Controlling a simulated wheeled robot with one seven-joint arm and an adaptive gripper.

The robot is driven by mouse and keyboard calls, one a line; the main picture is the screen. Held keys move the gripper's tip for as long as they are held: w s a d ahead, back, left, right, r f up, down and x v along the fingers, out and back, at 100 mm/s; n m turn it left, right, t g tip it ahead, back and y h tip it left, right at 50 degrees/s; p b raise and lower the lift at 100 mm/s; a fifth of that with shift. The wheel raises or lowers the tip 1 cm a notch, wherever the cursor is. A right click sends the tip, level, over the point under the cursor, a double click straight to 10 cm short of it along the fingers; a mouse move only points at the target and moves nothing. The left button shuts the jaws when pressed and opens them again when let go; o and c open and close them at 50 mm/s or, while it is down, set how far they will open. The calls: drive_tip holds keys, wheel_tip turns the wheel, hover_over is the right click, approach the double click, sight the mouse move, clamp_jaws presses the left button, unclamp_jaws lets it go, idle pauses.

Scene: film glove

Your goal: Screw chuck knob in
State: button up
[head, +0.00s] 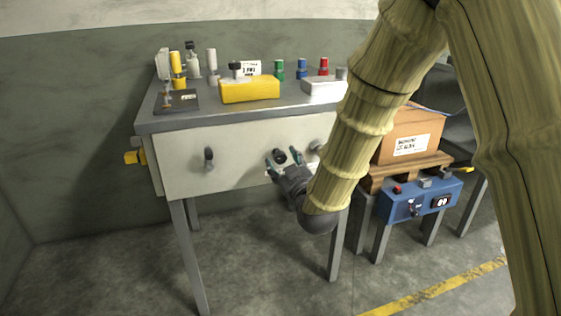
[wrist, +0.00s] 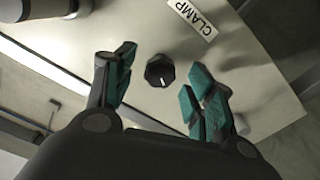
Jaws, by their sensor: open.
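A black knob (wrist: 160,70) with a white pointer mark sits on the pale front panel of the workbench, near a label reading CLAMP (wrist: 193,18). The same knob (head: 280,156) shows small in the head view. My gripper (head: 283,160) is open in front of the panel, with its teal-padded fingers on either side of the knob. In the wrist view the gripper (wrist: 158,92) has the knob between and a little beyond its fingertips, with clear gaps on both sides. I cannot tell which part is the chuck knob.
Another dark knob or handle (head: 209,157) is on the panel's left, and a grey round knob (head: 318,147) on its right. A yellow block (head: 250,90) and several coloured parts stand on the bench top. A cardboard box (head: 410,135) and blue control box (head: 420,201) are at right.

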sight(282, 159)
drive_tip(key=shift+x, duration=1.65)
drive_tip(key=shift+c, duration=0.3)
drive_tip(key=c, duration=1)
